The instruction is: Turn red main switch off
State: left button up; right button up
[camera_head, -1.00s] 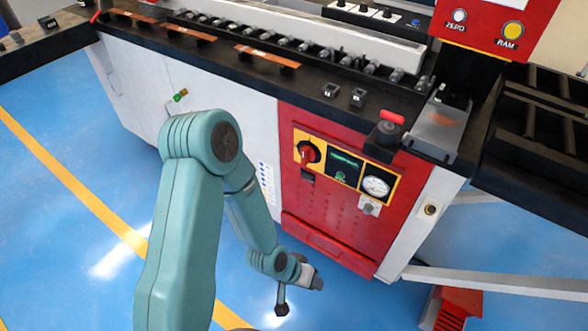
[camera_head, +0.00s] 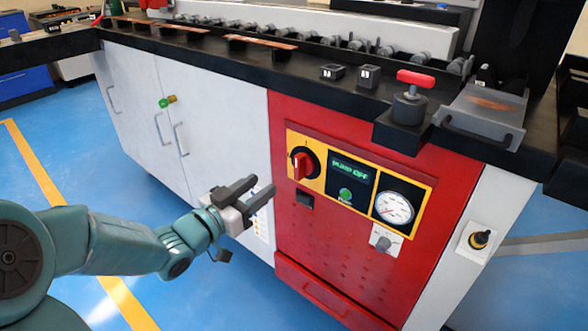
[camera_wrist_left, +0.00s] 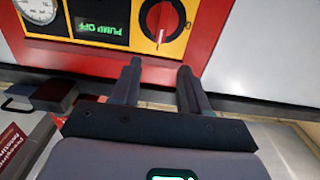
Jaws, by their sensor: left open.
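The red main switch (camera_head: 302,164) is a red rotary knob on a dark round base, at the left of the yellow-framed panel on the machine's red front. In the left wrist view the switch (camera_wrist_left: 162,22) shows upside down beyond the fingers, its pointer along the picture's vertical. My left gripper (camera_head: 262,189) is open and empty, a little left of and below the switch, apart from it. In the left wrist view its two fingers (camera_wrist_left: 157,83) point toward the panel. My right gripper is not in view.
Right of the switch are a display (camera_head: 350,170) reading PUMP OFF, a green button (camera_head: 346,194) and a gauge (camera_head: 394,208). A grey knob (camera_head: 383,238) sits below. The black worktop edge (camera_head: 250,69) overhangs above. Blue floor lies open at left.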

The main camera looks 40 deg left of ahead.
aim_at(296, 161)
pick_arm(q)
jog(key=w, duration=0.4)
jog(key=w+b, duration=0.1)
jog(key=w, duration=0.3)
jog(key=w+d, duration=0.1)
jog(key=w, duration=0.3)
jog(key=shift+s, duration=0.1)
grip_shut()
